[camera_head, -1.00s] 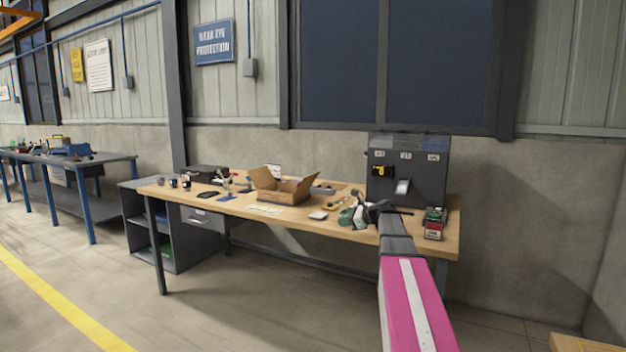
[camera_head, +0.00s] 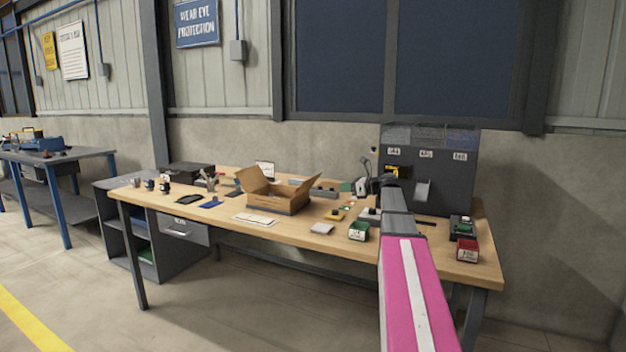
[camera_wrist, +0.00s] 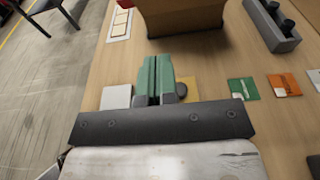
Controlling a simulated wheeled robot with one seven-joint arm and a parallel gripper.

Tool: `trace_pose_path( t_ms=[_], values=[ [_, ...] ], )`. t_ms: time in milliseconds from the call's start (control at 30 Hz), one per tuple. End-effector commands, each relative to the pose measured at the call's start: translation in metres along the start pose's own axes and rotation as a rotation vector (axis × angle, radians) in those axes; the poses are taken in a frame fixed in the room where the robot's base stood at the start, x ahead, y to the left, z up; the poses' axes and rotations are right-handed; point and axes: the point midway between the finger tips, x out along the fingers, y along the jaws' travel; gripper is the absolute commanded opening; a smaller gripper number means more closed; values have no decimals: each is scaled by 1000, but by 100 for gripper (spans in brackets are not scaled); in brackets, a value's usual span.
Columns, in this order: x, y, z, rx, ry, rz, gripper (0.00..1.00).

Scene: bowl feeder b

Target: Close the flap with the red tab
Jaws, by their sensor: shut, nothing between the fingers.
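No red tab can be made out in either current view, so I cannot tell which flap bears it. A grey dispenser cabinet (camera_head: 455,185) stands at the bench's right end, with three labels, a yellow part (camera_head: 398,171) and a pale slanted chute or flap (camera_head: 422,190) on its front. An open cardboard box (camera_head: 293,205) with raised flaps stands mid-bench; its side also shows in the wrist view (camera_wrist: 180,18). My gripper (camera_head: 348,187) is left of the cabinet, apart from it. Its green fingers (camera_wrist: 157,62) are together and empty above the bench; my arm hides part of the cabinet.
Cups, a black case (camera_head: 188,172) and small cards lie leftward. In the wrist view, a grey block with black knobs (camera_wrist: 270,28) is at upper right.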

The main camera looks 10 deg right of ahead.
Motion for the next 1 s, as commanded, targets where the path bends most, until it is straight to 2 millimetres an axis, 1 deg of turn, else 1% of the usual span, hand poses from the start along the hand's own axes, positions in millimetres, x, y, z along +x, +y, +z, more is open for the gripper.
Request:
trace_pose_path(
  t_ms=[167, 267, 700, 833, 1000],
  values=[
    [8, 0, 0, 0, 0, 0, 0],
    [22, 0, 0, 0, 0, 2, 0],
    [102, -1, 0, 0, 1, 1, 0],
    [115, -1, 14, -1, 1, 1, 0],
    [126, 0, 25, -1, 0, 0, 0]
  ],
)
